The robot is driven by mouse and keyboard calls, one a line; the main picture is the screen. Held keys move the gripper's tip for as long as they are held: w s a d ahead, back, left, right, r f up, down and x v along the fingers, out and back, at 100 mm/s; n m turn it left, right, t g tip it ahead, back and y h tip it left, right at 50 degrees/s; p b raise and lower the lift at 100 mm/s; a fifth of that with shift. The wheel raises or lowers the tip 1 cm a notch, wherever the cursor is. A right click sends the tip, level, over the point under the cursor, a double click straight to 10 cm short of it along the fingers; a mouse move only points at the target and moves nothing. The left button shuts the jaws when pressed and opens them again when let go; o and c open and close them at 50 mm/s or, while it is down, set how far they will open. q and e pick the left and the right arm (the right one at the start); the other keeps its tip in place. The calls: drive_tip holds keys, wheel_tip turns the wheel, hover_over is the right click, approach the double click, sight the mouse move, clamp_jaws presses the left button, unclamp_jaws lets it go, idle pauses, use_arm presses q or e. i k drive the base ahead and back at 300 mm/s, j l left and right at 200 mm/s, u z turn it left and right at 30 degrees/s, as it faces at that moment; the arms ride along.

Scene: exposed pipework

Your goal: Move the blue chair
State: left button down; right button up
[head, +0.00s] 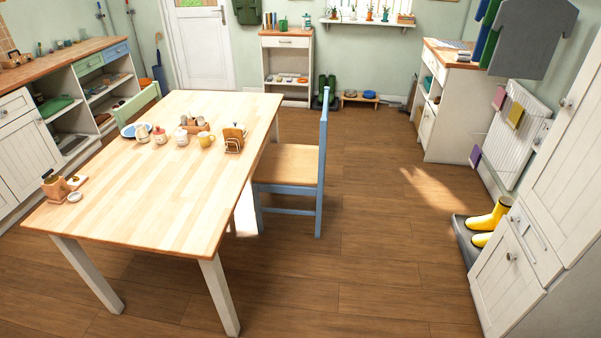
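The blue chair (322,160) stands upright on the wooden floor at the right side of the table. It has a blue frame and a light wood seat (287,165). Its backrest faces right, and the left part of the seat is close to the table edge, with some legs hidden behind the table. The dining table (150,208) has a light wood top and white legs. Neither of my grippers shows in the head view.
The floor (390,240) right of the chair is clear. Yellow boots (487,218) on a grey tray and white cabinets (540,200) line the right side. Jars and a yellow mug (206,139) stand on the table. A green chair (137,101) is at its far left.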

sight(297, 165)
drive_tip(key=i+l+u, duration=0.45)
drive_tip(key=i+l, duration=0.95)
drive_tip(key=i, duration=0.15)
